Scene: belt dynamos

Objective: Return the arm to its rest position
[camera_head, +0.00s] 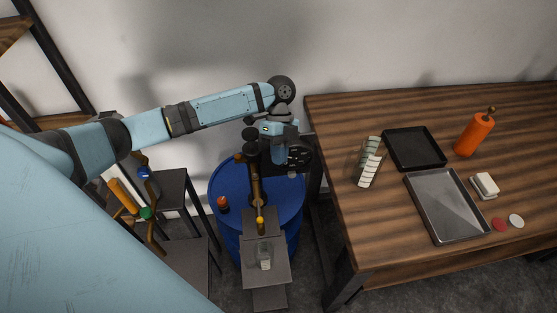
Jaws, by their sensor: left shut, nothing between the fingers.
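My left arm (215,108) comes in from the left and reaches across the middle of the view, with its wrist bent down at the end. My left gripper (300,158) is the dark end below the wrist. It is over the far right part of a blue drum (228,238), close to the left edge of the wooden table. It is shut and holds nothing; its fingertips are small and hard to make out. My right gripper is not in view.
A brown post (255,180) stands at the drum beside my gripper, with a small grey platform (277,248) in front. The wooden table (350,107) at right bears a black tray (414,147), a metal tray (445,205) and an orange bottle (474,134). Dark shelving (52,50) stands at left.

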